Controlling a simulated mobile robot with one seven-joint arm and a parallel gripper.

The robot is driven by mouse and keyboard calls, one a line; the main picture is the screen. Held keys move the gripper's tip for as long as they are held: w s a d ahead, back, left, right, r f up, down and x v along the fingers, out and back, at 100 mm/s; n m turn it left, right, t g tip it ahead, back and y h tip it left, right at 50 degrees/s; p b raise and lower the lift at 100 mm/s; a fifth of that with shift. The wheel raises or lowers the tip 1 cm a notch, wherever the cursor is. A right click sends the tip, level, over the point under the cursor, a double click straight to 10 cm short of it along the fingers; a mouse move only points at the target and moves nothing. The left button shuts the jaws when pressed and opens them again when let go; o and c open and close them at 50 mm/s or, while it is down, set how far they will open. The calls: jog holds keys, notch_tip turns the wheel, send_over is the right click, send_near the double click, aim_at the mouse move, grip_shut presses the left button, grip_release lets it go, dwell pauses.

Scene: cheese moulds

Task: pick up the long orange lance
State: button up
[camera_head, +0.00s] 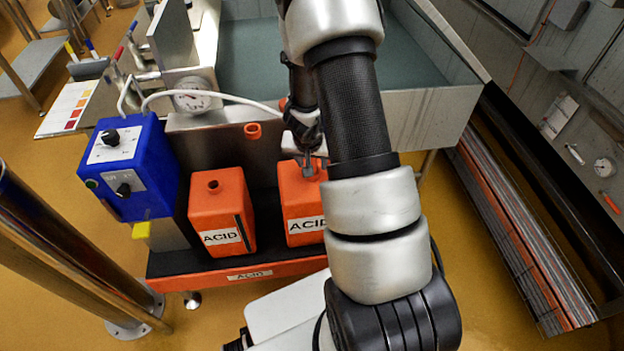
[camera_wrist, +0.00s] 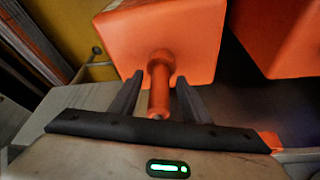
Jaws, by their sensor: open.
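The orange lance (camera_wrist: 159,92) stands out of the neck of an orange canister (camera_wrist: 190,30) in the wrist view. My gripper (camera_wrist: 160,82) is open, with one dark finger on each side of the lance. I cannot tell whether either finger touches it. In the head view my gripper (camera_head: 308,163) is over the top of the right-hand canister marked ACID (camera_head: 300,205). There my gripper and arm hide most of the lance.
A second orange ACID canister (camera_head: 215,205) stands to the left on the dark, orange-edged tray (camera_head: 170,284). A blue pump box (camera_head: 125,165) with knobs is further left. A cable and gauge (camera_head: 193,98) lie behind. A large metal vat (camera_head: 420,115) stands behind my arm.

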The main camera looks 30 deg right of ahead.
grip_shut()
notch_tip(320, 180, up, 28)
jog(key=p, duration=1.5)
jog(key=shift+p, duration=0.4)
